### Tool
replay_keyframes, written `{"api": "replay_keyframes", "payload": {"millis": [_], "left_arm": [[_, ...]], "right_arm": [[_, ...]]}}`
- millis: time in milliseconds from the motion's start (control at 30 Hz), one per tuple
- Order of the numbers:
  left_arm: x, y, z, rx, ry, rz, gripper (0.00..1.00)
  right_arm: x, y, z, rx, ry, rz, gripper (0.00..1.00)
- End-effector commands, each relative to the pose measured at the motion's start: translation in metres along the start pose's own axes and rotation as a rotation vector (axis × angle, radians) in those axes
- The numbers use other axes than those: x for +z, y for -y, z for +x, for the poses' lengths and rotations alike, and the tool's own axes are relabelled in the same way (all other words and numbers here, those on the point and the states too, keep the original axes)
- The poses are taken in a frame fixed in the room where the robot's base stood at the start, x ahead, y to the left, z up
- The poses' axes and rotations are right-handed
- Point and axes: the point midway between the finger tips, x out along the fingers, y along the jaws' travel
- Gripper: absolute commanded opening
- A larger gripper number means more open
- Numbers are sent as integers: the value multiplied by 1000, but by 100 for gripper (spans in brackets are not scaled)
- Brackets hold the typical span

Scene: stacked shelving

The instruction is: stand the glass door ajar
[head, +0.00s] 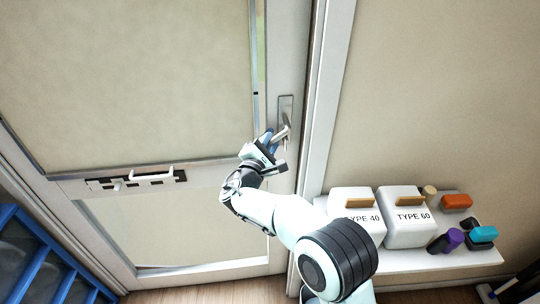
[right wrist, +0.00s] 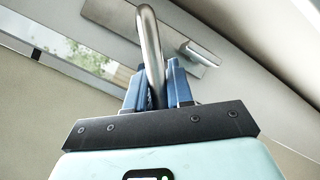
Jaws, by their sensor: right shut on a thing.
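The glass door (head: 135,75) fills the left of the head view, with large pale panes in a light frame. Its metal lever handle (head: 284,131) sits on a plate at the frame's right side. My right gripper (head: 268,142) is at this handle. In the right wrist view the curved metal bar of the handle (right wrist: 150,40) passes between the blue fingers of my right gripper (right wrist: 158,88), which are shut on it. The handle's plate also shows there (right wrist: 205,58). I cannot tell whether the door stands off its frame. My left gripper is not in view.
A white shelf (head: 430,262) right of the door holds white boxes marked TYPE 40 (head: 352,205) and TYPE 60 (head: 408,208), plus several small coloured items. A blue rack (head: 45,262) stands at the lower left. A white bar with hooks (head: 140,181) crosses the door.

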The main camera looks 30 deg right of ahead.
Motion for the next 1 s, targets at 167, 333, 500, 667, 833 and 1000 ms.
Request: {"api": "replay_keyframes", "payload": {"millis": [167, 333, 500, 667, 833, 1000], "left_arm": [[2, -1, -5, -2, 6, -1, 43], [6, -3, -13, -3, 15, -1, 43], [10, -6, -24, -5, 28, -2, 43], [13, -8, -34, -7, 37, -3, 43], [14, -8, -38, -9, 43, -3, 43], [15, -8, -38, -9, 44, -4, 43]], "right_arm": [[-20, -9, 40, 33, -42, 2, 0], [-34, -20, 73, 61, -75, 4, 0], [-48, -28, 101, 85, -105, 6, 0], [-59, -34, 120, 108, -132, 9, 0], [-66, -36, 129, 121, -151, 12, 0], [-68, -35, 130, 122, -156, 11, 0]]}}
